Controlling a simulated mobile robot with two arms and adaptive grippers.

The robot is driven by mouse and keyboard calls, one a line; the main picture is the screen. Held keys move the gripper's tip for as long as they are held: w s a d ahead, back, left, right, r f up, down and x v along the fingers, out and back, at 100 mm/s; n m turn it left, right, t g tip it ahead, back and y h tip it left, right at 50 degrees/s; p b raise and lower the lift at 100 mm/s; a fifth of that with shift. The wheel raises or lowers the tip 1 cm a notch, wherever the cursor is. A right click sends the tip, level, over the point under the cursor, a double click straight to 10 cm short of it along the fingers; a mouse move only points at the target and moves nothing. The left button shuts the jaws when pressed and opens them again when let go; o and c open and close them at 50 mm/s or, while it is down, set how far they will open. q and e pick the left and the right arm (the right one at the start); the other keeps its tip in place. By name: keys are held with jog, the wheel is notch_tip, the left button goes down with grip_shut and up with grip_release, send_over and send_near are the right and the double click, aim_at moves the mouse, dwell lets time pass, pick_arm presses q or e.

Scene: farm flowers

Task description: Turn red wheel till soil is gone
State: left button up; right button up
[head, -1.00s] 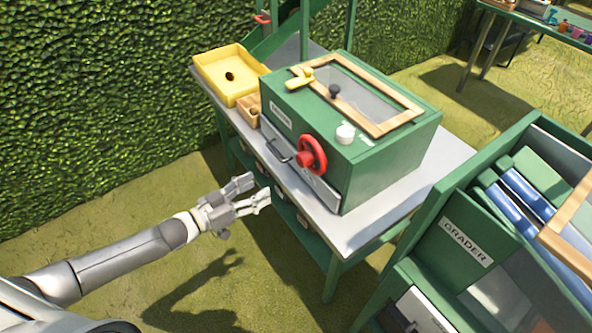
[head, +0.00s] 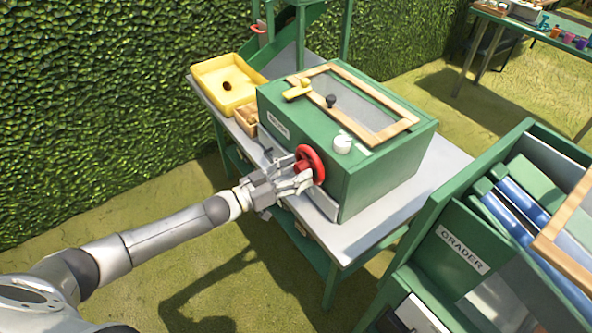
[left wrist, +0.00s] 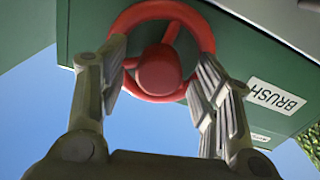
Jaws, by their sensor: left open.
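The red wheel (head: 317,160) is on the front face of the green box (head: 390,165) on the table. My left gripper (head: 299,172) is open right in front of the wheel. In the left wrist view the wheel (left wrist: 135,20) fills the top middle, with its round red hub (left wrist: 160,70) between the two open fingers (left wrist: 160,75). The fingers overlap the rim's left and right sides in that picture; I cannot tell whether they touch it. The box has a wood-framed window (head: 355,100) on top. No soil can be made out. My right gripper is not in view.
A yellow tray (head: 205,78) with a dark lump (head: 227,86) in it and a small wooden box (head: 247,127) stand left of the green box. The green grader (head: 450,222) stands close at right. A hedge is behind.

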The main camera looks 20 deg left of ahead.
pick_arm(q)
jog(key=shift+w+d, duration=0.1)
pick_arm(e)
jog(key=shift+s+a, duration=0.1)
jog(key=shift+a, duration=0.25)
pick_arm(q)
jog(key=shift+c, duration=0.5)
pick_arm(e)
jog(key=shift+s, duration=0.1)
pick_arm(q)
jog(key=c, duration=0.9)
jog(key=shift+c, duration=0.2)
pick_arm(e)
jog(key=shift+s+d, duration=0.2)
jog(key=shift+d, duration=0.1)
